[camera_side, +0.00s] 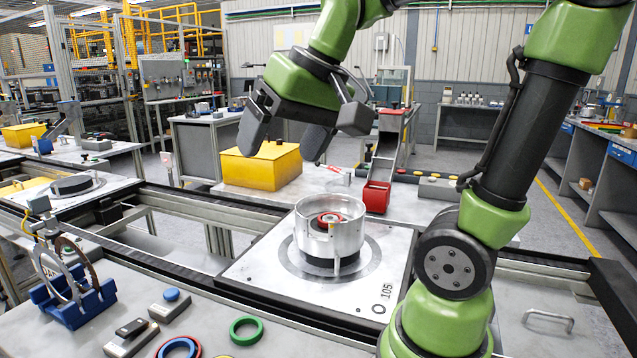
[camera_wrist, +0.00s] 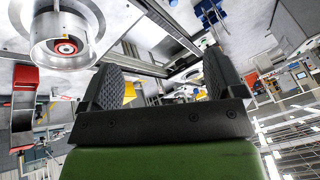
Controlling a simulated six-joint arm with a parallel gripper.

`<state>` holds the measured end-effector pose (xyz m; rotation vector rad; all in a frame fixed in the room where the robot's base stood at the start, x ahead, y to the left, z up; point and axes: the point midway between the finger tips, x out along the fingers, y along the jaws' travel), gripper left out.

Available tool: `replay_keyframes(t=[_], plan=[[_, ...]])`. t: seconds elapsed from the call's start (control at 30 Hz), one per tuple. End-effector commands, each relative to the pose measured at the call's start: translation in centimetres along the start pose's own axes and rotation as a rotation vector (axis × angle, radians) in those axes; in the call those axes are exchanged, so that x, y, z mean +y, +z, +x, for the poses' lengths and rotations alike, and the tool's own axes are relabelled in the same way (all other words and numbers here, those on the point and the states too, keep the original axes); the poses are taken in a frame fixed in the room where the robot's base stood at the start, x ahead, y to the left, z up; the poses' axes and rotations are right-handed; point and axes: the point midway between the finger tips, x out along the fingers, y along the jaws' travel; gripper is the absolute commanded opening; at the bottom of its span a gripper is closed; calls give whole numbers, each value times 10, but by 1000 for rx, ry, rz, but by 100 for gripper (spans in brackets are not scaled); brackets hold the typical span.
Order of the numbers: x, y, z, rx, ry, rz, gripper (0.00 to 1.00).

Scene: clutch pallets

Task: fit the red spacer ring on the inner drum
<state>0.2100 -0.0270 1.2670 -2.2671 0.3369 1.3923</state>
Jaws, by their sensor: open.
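The silver clutch drum (camera_side: 313,245) stands upright on the pallet plate (camera_side: 265,262) marked 105. Inside it, a red ring (camera_side: 326,217) sits around a small central hub, below the outer rim. The drum (camera_wrist: 44,28) and the red ring (camera_wrist: 59,47) also show at the upper left in the wrist view. My gripper (camera_side: 283,151) is open and empty, raised above and left of the drum. Its two grey pads (camera_wrist: 158,85) are apart with nothing between them. The ring's exact seating on the hub is too small to tell.
A green ring (camera_side: 233,329) and a blue ring (camera_side: 166,344) with a red edge beside it lie on the front bench. A blue stand (camera_side: 70,309) holds upright discs. A yellow box (camera_side: 250,176) and a red bin (camera_side: 376,197) stand behind the pallet.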

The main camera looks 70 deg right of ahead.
Motion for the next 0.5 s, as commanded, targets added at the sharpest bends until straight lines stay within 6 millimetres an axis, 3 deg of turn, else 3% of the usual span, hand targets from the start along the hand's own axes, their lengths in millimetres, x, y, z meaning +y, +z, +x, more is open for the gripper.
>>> replay_keyframes(t=[0.03,0.1,0.2,0.33,0.5], plan=[[-6,22,-4,21,-43,-40,88],[-11,46,-6,43,-94,-74,88],[-12,71,-5,65,-148,-107,88],[-11,88,-3,78,-186,-127,88],[-10,91,-2,79,-193,-129,88]])
